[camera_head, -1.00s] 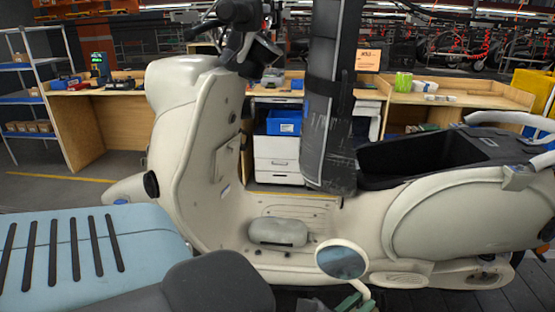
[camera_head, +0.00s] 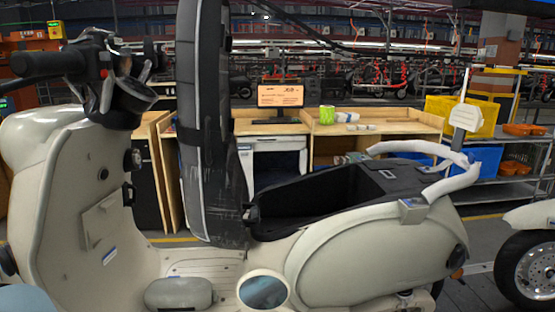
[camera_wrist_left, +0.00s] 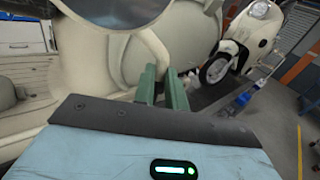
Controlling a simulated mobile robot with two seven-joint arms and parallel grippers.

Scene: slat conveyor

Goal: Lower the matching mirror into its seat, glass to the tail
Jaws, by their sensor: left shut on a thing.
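A round mirror (camera_head: 264,290) with a cream rim shows at the bottom of the head view, its bluish glass facing the camera. It is in front of the cream scooter (camera_head: 390,245). In the left wrist view, my left gripper (camera_wrist_left: 163,84) has its green fingers shut on the mirror's pale curved stem (camera_wrist_left: 152,45). The scooter's handlebar (camera_head: 50,63) is at upper left, well away from the mirror. I cannot make out a mirror seat there. My right gripper is not in view.
Another scooter's wheel (camera_head: 525,270) is at far right. Workbenches (camera_head: 375,125) stand behind.

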